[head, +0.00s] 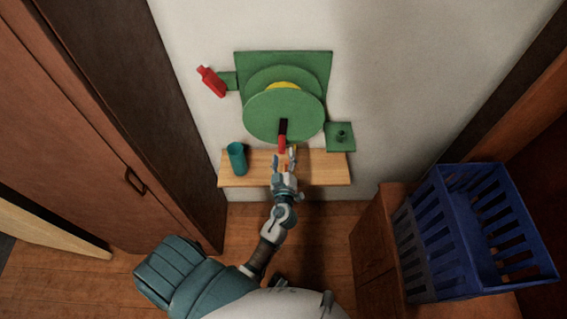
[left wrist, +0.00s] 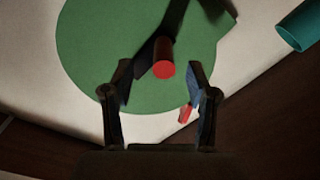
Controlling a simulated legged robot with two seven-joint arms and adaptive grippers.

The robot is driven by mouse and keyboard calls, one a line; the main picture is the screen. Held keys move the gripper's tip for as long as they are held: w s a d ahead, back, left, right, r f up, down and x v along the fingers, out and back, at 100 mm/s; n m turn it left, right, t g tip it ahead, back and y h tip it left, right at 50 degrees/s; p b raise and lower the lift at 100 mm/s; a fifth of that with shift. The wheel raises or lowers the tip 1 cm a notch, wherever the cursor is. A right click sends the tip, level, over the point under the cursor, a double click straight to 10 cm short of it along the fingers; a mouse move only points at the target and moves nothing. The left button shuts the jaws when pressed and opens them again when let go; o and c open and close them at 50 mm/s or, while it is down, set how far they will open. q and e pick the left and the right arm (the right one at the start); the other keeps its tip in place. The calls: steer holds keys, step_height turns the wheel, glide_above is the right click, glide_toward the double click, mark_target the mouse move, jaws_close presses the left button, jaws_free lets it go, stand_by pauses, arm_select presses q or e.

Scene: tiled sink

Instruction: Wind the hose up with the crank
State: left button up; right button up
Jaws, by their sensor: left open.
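The green hose reel (head: 270,112) is mounted on a green back plate (head: 315,68) on the wall, with a band of yellow hose (head: 283,86) between its discs. A black crank arm (head: 283,127) with a red handle (head: 281,144) points down from the reel's front. My left gripper (head: 284,160) is open just below the handle. In the left wrist view the red handle (left wrist: 164,69) lies ahead, between and beyond the open fingers (left wrist: 160,95), apparently not gripped. My right gripper is not in view.
A wooden shelf (head: 325,168) below the reel holds a teal cup (head: 237,158). A blue crate (head: 470,235) stands on a cabinet at right.

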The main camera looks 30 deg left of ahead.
mark_target(282, 143)
arm_select(q)
steer(key=shift+x, duration=1.25)
steer(key=shift+w+a+f+b, duration=0.25)
steer(key=shift+w+a+b, duration=0.1)
steer(key=shift+w+a, duration=0.75)
steer(key=shift+w+a+r, duration=0.1)
steer(key=shift+w, duration=0.35)
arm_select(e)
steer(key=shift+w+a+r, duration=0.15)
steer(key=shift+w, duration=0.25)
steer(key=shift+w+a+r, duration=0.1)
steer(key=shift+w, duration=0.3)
arm_select(q)
steer(key=shift+r, duration=0.1)
steer(key=c, duration=1)
steer(key=shift+c, duration=0.2)
